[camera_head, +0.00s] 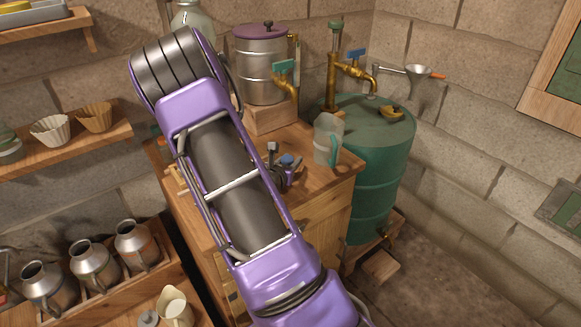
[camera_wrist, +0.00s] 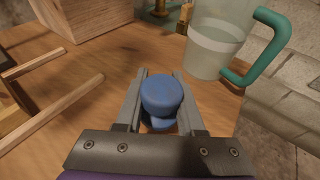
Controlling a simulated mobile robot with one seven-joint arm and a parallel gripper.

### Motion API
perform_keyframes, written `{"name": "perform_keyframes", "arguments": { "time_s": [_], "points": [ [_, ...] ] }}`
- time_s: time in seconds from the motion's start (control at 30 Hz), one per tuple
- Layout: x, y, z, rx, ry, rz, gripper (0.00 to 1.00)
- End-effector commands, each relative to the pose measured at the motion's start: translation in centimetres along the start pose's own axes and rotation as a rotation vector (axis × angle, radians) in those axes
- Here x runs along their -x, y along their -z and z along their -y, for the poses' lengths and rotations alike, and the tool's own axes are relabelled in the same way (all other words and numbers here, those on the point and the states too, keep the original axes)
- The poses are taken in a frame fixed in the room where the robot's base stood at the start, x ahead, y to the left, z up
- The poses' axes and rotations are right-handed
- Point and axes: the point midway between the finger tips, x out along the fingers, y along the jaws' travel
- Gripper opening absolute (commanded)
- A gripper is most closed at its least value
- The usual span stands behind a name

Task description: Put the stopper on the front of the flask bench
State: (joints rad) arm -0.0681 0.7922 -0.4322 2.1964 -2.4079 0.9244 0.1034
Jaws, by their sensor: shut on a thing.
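My gripper (camera_wrist: 160,76) is shut on a blue rounded stopper (camera_wrist: 161,94), which sits between the two grey fingers in the wrist view. In the head view my gripper (camera_head: 284,172) is over the wooden bench top, with the blue stopper (camera_head: 288,160) small at its end and partly hidden by the fingers. The bench (camera_head: 325,178) is a wooden cabinet; its bare top also shows in the wrist view (camera_wrist: 85,118). I cannot tell whether the stopper touches the top. My arm hides much of the bench's left and middle.
A clear pitcher with a teal handle (camera_head: 328,140) stands near the bench's right edge, close to my gripper. A steel pot with a tap (camera_head: 262,70) stands on a wooden block (camera_head: 270,117) behind. A green drum (camera_head: 380,165) is at the right. Wooden rails (camera_wrist: 50,113) lie left.

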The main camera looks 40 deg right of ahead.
Motion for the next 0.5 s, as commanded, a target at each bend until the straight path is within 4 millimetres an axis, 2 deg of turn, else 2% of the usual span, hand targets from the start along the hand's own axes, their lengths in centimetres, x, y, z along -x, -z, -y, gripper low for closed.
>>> {"name": "perform_keyframes", "arguments": {
  "time_s": [0.03, 0.1, 0.43, 0.47, 0.5],
  "points": [
    [-0.30, 1.05, 0.04, 0.004, 0.001, -0.002, 0.00],
    [-0.46, 1.60, 0.04, 0.003, 0.000, -0.002, 0.00],
    [-0.55, 1.88, 0.01, 0.000, 0.000, -0.001, 0.00],
    [-0.54, 1.86, 0.00, 0.000, 0.000, -0.001, 0.39],
    [-0.51, 1.75, 0.00, 0.000, -0.001, -0.001, 0.46]
  ]
}}
